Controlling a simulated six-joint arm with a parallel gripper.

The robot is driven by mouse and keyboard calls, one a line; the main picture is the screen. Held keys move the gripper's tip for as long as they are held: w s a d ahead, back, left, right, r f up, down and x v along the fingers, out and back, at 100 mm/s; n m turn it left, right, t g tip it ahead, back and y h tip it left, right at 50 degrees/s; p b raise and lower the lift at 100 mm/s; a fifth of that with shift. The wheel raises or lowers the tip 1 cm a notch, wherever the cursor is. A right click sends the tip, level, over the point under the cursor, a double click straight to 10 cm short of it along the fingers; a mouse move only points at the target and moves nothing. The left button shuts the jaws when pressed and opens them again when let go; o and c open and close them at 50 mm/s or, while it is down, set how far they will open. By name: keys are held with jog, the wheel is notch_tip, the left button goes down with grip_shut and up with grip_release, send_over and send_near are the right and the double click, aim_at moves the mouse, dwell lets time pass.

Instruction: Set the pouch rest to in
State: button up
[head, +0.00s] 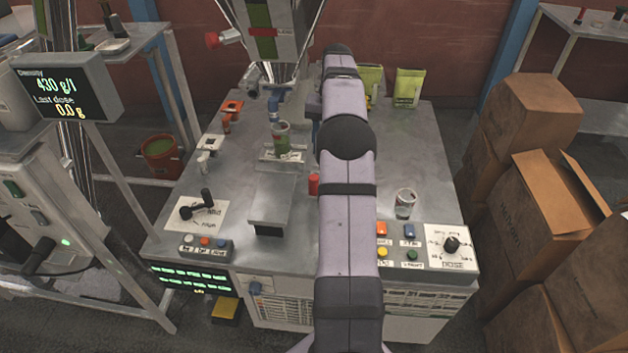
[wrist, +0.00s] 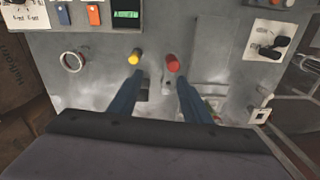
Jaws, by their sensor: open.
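I cannot tell for sure which part is the pouch rest; no label naming it is readable. A bare metal plate (head: 275,198) stands on the bench left of my arm, and also shows in the wrist view (wrist: 212,50). A black lever (head: 207,197) sits on a white labelled plate to its left; its lettering is too small to read. My gripper (wrist: 160,78) is open and empty, its two blue fingers over the bench near a yellow-topped knob (wrist: 134,56) and a red-topped knob (wrist: 173,63). In the head view my arm mostly hides the gripper.
The red knob (head: 314,184) stands just left of my arm. A glass (head: 405,204) stands to the right, near coloured buttons and a dial (head: 451,244). A green-filled cup (head: 281,138) sits under the filler. Cardboard boxes (head: 550,200) are beyond the right edge.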

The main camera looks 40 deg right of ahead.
jog(key=s+a+f+n+t, duration=0.15)
jog(key=a+f+n, duration=0.35)
jog(key=f, duration=0.5)
jog(key=w+d+n+t, duration=0.2)
jog(key=w+n, duration=0.1)
jog(key=shift+d+r+t+h, duration=0.25)
jog(key=shift+d+r+h, duration=0.1)
jog(key=shift+d+h, duration=0.05)
jog(key=shift+p+x, duration=0.65)
jog(key=shift+x, duration=3)
jog(key=shift+s, duration=0.1)
